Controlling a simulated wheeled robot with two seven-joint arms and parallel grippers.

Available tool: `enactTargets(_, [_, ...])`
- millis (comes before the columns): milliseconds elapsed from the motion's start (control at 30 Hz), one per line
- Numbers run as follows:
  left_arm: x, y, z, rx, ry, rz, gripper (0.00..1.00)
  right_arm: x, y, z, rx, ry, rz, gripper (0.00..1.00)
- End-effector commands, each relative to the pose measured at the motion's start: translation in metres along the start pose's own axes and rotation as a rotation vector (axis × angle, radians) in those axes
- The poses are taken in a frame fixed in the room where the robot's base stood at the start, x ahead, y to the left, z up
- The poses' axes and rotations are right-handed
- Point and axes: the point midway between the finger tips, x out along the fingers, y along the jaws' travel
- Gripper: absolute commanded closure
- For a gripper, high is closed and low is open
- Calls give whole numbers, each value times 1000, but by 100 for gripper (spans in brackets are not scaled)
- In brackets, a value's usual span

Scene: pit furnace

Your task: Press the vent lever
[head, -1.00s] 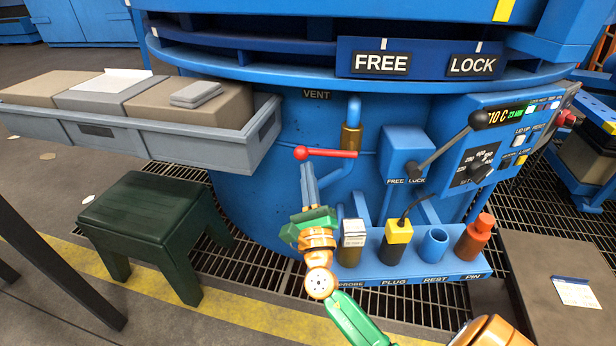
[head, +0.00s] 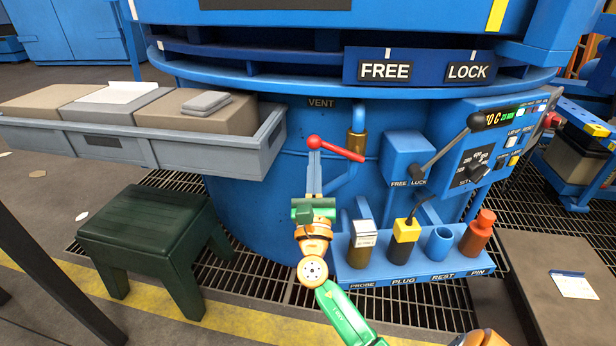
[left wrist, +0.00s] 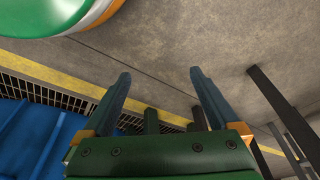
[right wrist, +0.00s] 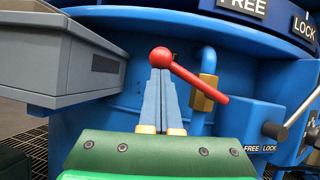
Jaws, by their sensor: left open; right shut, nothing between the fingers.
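The vent lever is a red bar (head: 341,151) with a round red ball end (head: 314,142), below the VENT label (head: 321,103) on the blue furnace wall. Its right end is by a brass fitting (head: 356,145) on a blue pipe. My right gripper (head: 314,157) is shut and empty, its fingertips at the ball end. In the right wrist view the fingertips (right wrist: 160,75) reach just below the ball (right wrist: 161,57) and appear to touch it; exact contact is hard to tell. My left gripper (left wrist: 157,85) is open and empty, seen only in the left wrist view, above the floor.
A grey tray (head: 215,155) with blocks juts out to the left of the lever. A blue rack (head: 420,268) with several holders stands right of my right gripper. A lock lever (head: 447,147) is farther right. A dark green stool (head: 155,222) stands at left.

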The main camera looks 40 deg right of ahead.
Motion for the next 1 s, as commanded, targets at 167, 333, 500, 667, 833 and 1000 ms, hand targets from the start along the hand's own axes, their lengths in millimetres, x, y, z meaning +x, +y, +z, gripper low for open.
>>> enactTargets(167, [1,0,1,0,-3,0,5,8,-4,15,152,-1,-76,100])
enactTargets(333, [8,0,3,1,-8,0,5,15,-10,28,297,-2,-149,100])
enactTargets(500, [18,0,7,2,-15,-1,5,20,-18,40,441,-1,-222,100])
enactTargets(667, [31,0,15,3,-28,-2,5,26,-27,50,576,-1,-291,100])
enactTargets(833, [46,0,28,5,-43,-4,5,30,-38,59,714,0,-361,100])
enactTargets(1000, [59,-1,42,8,-55,-5,5,33,-46,65,837,-1,-422,100])
